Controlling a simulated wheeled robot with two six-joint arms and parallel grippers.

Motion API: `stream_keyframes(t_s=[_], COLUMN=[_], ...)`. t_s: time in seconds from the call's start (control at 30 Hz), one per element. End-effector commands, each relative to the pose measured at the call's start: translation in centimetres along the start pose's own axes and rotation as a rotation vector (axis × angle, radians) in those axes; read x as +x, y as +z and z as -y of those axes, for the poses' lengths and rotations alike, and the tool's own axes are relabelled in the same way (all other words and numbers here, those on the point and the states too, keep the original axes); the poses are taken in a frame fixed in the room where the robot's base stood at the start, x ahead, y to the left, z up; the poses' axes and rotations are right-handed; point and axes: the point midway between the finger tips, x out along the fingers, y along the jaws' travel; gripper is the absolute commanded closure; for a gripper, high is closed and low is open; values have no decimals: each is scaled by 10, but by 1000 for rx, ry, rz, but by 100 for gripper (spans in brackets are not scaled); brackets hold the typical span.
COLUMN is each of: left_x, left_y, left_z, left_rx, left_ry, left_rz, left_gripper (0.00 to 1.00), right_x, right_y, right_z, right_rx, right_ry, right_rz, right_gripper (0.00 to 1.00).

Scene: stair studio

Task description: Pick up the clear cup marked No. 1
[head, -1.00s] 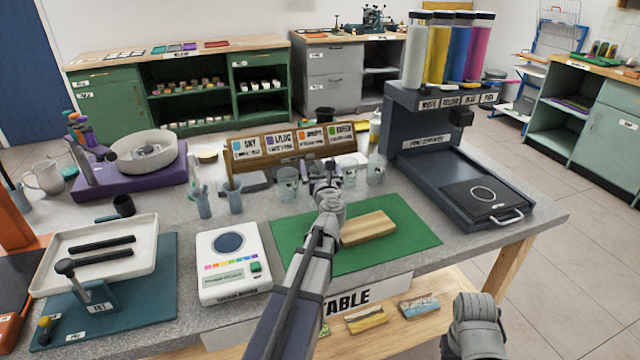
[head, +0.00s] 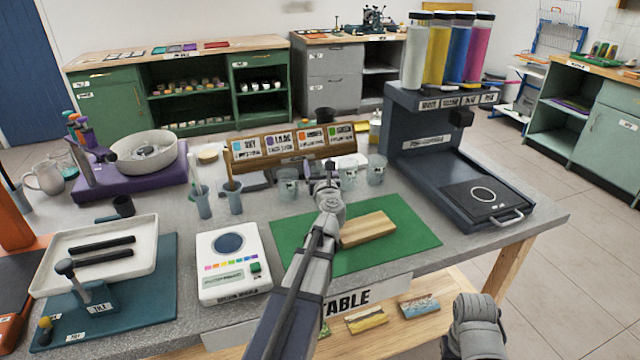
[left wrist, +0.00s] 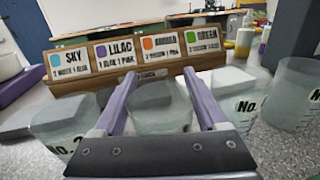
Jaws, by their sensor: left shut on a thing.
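Several clear cups stand in a row on the table behind the green mat. My left gripper (head: 327,172) reaches over the mat into this row. In the left wrist view its two purple-grey fingers (left wrist: 160,108) are shut on a clear cup (left wrist: 160,120) between them. That cup's label is not visible. Another clear cup (left wrist: 62,128) stands to its left, and two stand to its right, the nearer (left wrist: 240,108) and the farther (left wrist: 296,95). Their labels start with "No.", but their numbers are cut off or hard to read.
A wooden recipe rack (head: 290,143) stands just behind the cups. A dark dispenser (head: 430,140) with coloured tubes is to the right. A wooden block (head: 368,230) lies on the green mat (head: 415,236). A white scale (head: 232,265) and blue-grey holders (head: 203,203) are to the left.

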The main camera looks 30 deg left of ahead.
Motion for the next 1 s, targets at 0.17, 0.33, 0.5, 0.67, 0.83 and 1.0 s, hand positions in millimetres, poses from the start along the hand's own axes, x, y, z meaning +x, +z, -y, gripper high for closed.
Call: stream_keyframes(t_s=[0.17, 0.33, 0.5, 0.67, 0.83, 1.0], left_x=[0, 0, 0, 0, 0, 0], left_y=[1, 8, 25, 48, 76, 96], left_z=[0, 0, 0, -1, -1, -2], left_rx=[0, 0, 0, 0, 0, 0], left_ry=[0, 0, 0, 0, 0, 0], left_rz=[0, 0, 0, 0, 0, 0], left_gripper=[79, 79, 79, 79, 79, 79], right_x=[-1, -8, -25, -48, -76, -96], right_y=[0, 0, 1, 3, 4, 6], right_z=[0, -1, -2, -5, -7, -9], right_rx=[0, 0, 0, 0, 0, 0], right_ry=[0, 0, 0, 0, 0, 0], right_rz=[0, 0, 0, 0, 0, 0], right_gripper=[50, 50, 50, 50, 50, 50])
